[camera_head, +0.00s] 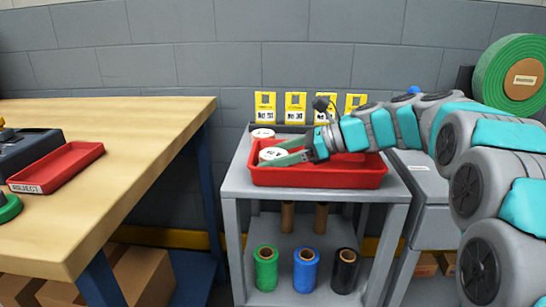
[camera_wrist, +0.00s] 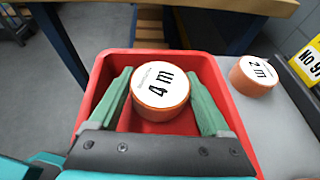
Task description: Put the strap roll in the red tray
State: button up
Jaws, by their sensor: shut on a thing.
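A short orange-brown roll with a white top marked "4 m" (camera_wrist: 160,88) sits between the two green fingers of my gripper (camera_wrist: 157,76), which is shut on it. In the head view this roll (camera_head: 272,154) is at the left end of the red tray (camera_head: 320,177) on the grey cart. The wrist view shows the red tray (camera_wrist: 98,80) around and below the roll. I cannot tell whether the roll touches the tray floor. A similar roll marked "2 m" (camera_wrist: 252,75) stands outside the tray; it also shows in the head view (camera_head: 262,133).
Another red tray, labelled "REJECT" (camera_head: 58,167), lies on the wooden bench (camera_head: 130,125) at left.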

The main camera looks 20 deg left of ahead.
jog(key=shift+f, duration=0.55)
jog(key=o, duration=1.4)
